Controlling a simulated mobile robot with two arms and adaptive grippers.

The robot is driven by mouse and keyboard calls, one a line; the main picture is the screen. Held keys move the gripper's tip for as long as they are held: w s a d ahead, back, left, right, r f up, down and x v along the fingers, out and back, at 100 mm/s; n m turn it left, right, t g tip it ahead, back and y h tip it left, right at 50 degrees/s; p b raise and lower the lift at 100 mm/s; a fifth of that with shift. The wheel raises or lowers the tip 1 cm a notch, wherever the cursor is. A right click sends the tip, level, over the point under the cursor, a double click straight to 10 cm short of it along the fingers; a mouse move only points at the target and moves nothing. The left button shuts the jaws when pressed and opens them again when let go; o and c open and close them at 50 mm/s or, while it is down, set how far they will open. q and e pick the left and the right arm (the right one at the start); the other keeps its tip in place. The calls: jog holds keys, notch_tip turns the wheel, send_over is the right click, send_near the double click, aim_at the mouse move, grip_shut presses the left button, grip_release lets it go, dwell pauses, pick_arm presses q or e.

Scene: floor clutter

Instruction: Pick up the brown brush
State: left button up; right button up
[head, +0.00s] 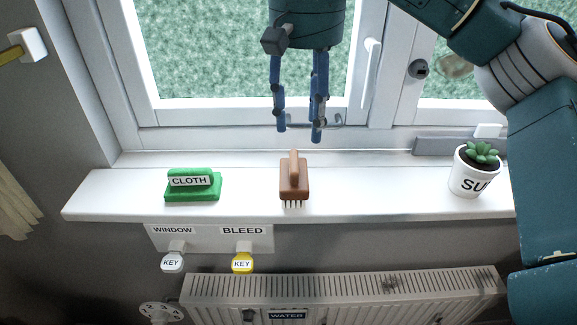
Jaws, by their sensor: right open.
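The brown brush (294,180) stands on the white window sill near its middle, bristles toward the front edge and a raised handle on top. My right gripper (299,135) hangs above and just behind the brush in the picture, pointing down. Its blue fingers are apart, with nothing between them, and they do not touch the brush. My left gripper is not in the head view.
A potted succulent (474,172) stands at the right. The window frame is behind. Below hang a silver key (172,262), a yellow key (243,263) and a radiator (350,290).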

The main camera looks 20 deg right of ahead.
aim_at(297, 159)
jog(key=f, duration=0.3)
jog(key=shift+s+f, duration=0.35)
jog(key=shift+f, duration=0.05)
jog(key=shift+w+a+f+p, duration=0.1)
jog(key=shift+w+f+p, duration=0.2)
jog(key=shift+f, duration=0.2)
jog(key=f, duration=0.1)
jog(key=f+p, duration=0.1)
jog(key=f, duration=0.1)
jog(key=shift+w+a+f+p, duration=0.15)
jog(key=shift+a+f+p, duration=0.15)
jog(key=shift+p, duration=0.1)
jog(key=shift+f, duration=0.5)
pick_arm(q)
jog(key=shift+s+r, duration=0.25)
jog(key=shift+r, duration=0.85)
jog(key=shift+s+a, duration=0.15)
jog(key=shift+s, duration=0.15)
pick_arm(e)
grip_shut()
